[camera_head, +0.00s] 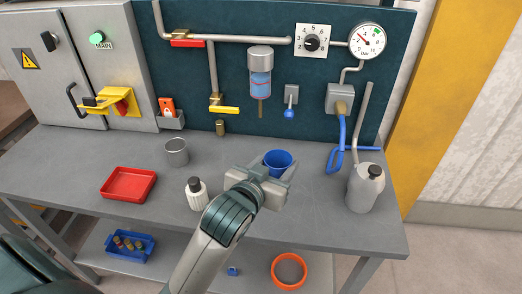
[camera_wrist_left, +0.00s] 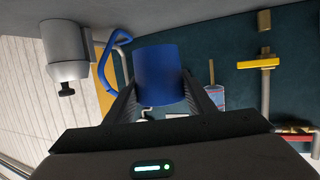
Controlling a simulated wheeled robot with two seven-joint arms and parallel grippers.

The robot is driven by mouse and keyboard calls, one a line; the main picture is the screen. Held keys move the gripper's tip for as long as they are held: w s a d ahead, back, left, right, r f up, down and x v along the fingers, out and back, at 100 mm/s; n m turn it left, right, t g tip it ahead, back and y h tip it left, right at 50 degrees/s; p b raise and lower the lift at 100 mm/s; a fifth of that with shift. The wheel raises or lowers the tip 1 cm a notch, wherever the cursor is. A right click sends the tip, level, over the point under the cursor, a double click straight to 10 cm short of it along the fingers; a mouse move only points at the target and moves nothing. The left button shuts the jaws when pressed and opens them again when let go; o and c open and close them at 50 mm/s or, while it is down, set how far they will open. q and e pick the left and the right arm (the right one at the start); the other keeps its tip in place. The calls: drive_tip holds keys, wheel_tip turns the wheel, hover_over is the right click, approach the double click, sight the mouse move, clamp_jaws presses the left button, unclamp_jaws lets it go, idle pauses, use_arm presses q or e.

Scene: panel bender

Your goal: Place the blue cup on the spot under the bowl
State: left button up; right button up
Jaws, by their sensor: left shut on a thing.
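The blue cup (camera_head: 277,160) is upright near the back of the grey bench, between the fingers of my left gripper (camera_head: 274,175). In the left wrist view the picture is upside down, and the fingers press on both sides of the cup (camera_wrist_left: 165,72). I cannot tell whether its base touches the bench. A filter with a clear blue bowl (camera_head: 260,86) hangs on the dark panel, above and slightly left of the cup, with a drain tube below. In the wrist view a finger partly hides this bowl (camera_wrist_left: 214,98). My right gripper is not in view.
A white bottle (camera_head: 197,194), metal cup (camera_head: 176,152) and red tray (camera_head: 128,184) stand to the left. A grey canister (camera_head: 365,188) and blue hose (camera_head: 343,135) are at right. An orange round dish (camera_head: 289,270) is below the bench top. The bench front right is clear.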

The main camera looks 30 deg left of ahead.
use_arm(q)
drive_tip(key=shift+w+d, duration=0.35)
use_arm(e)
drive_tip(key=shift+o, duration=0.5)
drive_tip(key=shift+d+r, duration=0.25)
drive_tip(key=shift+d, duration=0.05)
use_arm(q)
drive_tip(key=w+d+f+m+g+h+p, duration=0.1)
drive_tip(key=w+d+f+m+h+p, duration=0.1)
drive_tip(key=w+d+m+h+p, duration=0.35)
drive_tip(key=shift+g+h, duration=0.3)
drive_tip(key=shift+h, duration=0.25)
drive_tip(key=w+f+p, duration=0.1)
drive_tip(key=w+p, duration=0.1)
drive_tip(key=w+a+f+p, duration=0.1)
drive_tip(key=w+p, duration=0.1)
drive_tip(key=w, duration=0.1)
drive_tip(key=w+f+p, duration=0.2)
drive_tip(key=shift+w+a, duration=0.35)
drive_tip(key=shift+w+a+f, duration=0.3)
drive_tip(key=shift+a, duration=0.15)
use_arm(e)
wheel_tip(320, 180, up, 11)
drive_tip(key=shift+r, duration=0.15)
